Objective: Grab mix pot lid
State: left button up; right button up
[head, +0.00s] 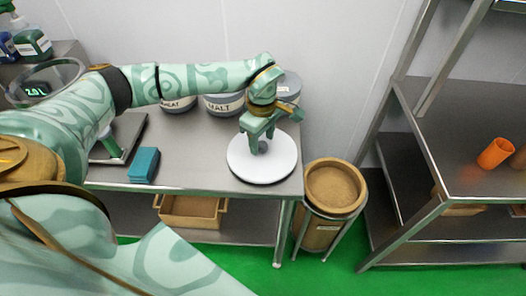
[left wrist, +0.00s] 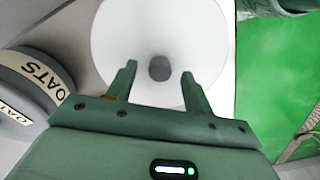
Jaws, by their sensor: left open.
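The mix pot lid (head: 245,170) is a round white disc with a small grey knob. It lies at the right end of the steel table, and its knob shows in the left wrist view (left wrist: 159,68). My left gripper (head: 257,150) is over the lid, pointing down. In the left wrist view its two fingers (left wrist: 158,80) are spread, with the knob seen between their tips. The fingers do not appear to touch the knob. My right gripper is not in view.
Tubs labelled WHEAT, MALT (head: 225,106) and OATS (left wrist: 38,82) stand behind the lid. A teal block (head: 144,164) lies to the left on the table (head: 205,170). A brown bin (head: 335,184) stands right of the table. A shelf with an orange cup (head: 495,153) is farther right.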

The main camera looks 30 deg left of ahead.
pick_arm(q)
jog(key=shift+f, duration=0.55)
jog(key=shift+c, duration=0.2)
jog(key=c, duration=1.1)
grip_shut()
jog(key=shift+r, duration=0.15)
